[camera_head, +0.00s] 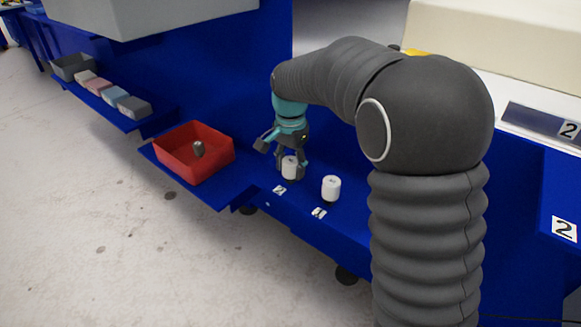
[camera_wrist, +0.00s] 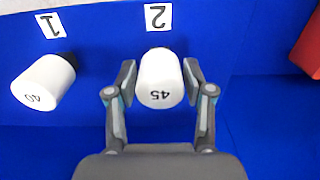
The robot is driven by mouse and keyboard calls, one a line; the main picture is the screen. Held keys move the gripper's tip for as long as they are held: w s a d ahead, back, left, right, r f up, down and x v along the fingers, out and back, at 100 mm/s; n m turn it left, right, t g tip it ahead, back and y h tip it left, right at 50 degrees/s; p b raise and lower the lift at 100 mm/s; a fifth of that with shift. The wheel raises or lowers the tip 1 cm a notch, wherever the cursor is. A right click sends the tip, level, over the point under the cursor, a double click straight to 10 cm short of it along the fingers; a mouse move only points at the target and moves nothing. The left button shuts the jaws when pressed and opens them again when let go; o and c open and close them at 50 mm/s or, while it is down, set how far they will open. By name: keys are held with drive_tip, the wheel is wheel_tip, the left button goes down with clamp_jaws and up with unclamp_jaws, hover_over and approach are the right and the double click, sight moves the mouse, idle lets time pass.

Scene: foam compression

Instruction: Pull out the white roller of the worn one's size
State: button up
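A white roller marked 45 (camera_wrist: 160,80) stands upright on the blue shelf by the label 2 (camera_wrist: 158,17); it also shows in the head view (camera_head: 290,167). My gripper (camera_wrist: 160,85) has one finger on each side of this roller. The pads are very close to its sides, and I cannot tell whether they press on it. A second white roller, marked 40 (camera_wrist: 43,82), stands by the label 1 (camera_wrist: 48,25) and is apart from my gripper; it also shows in the head view (camera_head: 331,188). A grey, worn-looking roller (camera_head: 198,149) stands in the red bin; its size is unreadable.
The red bin (camera_head: 222,158) is left of my gripper on a blue shelf. Several small coloured blocks and a grey bin (camera_head: 72,66) are on a shelf further left. A grey box (camera_head: 150,15) overhangs the back. Blue panel is bare between the rollers and the red bin.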

sight(290, 160)
clamp_jaws()
drive_tip(key=shift+r, duration=0.1)
drive_tip(key=shift+r+p, duration=2.25)
drive_tip(key=shift+r, duration=0.65)
